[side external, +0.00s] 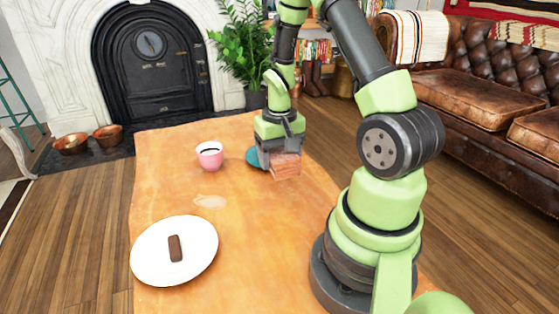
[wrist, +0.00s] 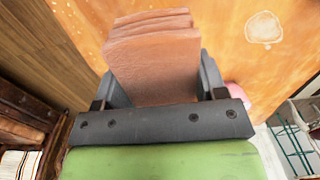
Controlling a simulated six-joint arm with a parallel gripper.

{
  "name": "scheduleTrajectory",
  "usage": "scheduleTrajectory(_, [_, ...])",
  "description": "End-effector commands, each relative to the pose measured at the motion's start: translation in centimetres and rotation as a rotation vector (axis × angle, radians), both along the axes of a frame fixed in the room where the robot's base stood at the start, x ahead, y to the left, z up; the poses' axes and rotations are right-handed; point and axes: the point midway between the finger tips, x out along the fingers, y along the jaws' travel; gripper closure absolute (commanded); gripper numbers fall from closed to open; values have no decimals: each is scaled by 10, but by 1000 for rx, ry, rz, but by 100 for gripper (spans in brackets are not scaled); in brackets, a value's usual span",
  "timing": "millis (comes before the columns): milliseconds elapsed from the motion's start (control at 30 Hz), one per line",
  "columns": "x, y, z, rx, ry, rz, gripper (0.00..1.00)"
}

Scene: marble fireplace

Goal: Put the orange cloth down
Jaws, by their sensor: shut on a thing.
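The orange cloth (side external: 285,166) is a folded, layered, salmon-orange block. It also fills the middle of the wrist view (wrist: 153,60), between the two dark fingers. My gripper (side external: 279,158) is shut on it at the table's far right part. I cannot tell whether the cloth touches the table.
A pale spill (side external: 210,201) is on the tabletop. A white plate (side external: 199,266) with a brown bar (side external: 175,248) lies at the near left. The table's middle is mostly clear.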

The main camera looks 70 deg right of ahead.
Motion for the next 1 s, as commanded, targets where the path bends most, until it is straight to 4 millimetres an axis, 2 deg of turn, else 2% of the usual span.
scheduleTrajectory(567, [1, 5, 1, 0, 0, 4, 69])
scheduleTrajectory(667, [5, 22, 4, -1, -1, 10, 69])
scheduleTrajectory(900, [5, 93, 14, -1, -1, 16, 69])
scheduleTrajectory(1000, [0, 115, 18, -1, -1, 13, 69])
